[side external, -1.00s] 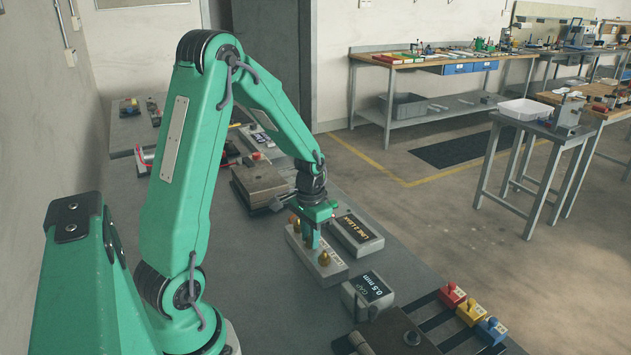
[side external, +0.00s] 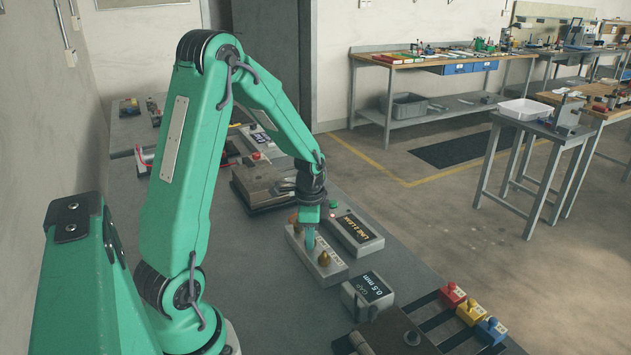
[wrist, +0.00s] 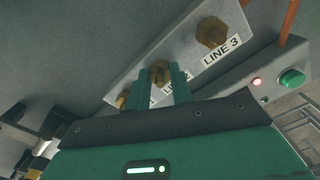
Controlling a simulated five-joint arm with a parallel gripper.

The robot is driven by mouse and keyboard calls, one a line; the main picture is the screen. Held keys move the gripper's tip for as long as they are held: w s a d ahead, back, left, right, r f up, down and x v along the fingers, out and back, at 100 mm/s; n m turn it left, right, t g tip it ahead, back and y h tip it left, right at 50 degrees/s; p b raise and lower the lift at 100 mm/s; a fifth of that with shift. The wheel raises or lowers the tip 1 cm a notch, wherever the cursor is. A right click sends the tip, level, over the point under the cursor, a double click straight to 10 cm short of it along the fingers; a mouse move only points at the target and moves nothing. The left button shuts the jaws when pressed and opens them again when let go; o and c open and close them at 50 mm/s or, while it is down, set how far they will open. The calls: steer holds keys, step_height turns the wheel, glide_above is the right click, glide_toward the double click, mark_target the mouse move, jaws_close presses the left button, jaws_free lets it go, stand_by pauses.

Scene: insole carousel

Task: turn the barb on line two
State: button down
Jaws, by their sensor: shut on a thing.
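A pale block (side external: 338,273) carries a row of three brass barbs and stands on the grey bench; it also shows in the wrist view (wrist: 180,50). My gripper (side external: 310,245) points down at the middle barb. In the wrist view my gripper's green fingers (wrist: 162,82) are shut on the middle barb (wrist: 160,70), one finger on each side. The barb labelled LINE 3 (wrist: 211,32) stands free to the right, and another barb (wrist: 123,98) is partly hidden at the left. The middle barb's label is mostly covered by my fingers.
A box marked LINE 2 LEAK (side external: 362,240) sits beside the block, with a lit red lamp (wrist: 256,81) and a green button (wrist: 292,78). A 0.5 mm gap box (side external: 367,295) stands in front. Red, yellow and blue blocks (side external: 472,312) lie at lower right.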

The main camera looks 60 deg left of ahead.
steer(key=shift+w+r, duration=0.1)
stand_by(0.3)
steer(key=c, duration=1.2)
jaws_free()
steer(key=shift+r, duration=3.9)
steer(key=s+d+r+n+t, duration=0.2)
steer(key=s+d+r, duration=0.3)
steer(key=d, duration=0.3)
steer(key=s+d+r+n+t, duration=0.3)
steer(key=s+d+r+n, duration=0.1)
steer(key=d+r, duration=0.3)
steer(key=shift+s+d+t, duration=0.3)
steer(key=shift+s+d, duration=0.45)
steer(key=shift+s, duration=0.1)
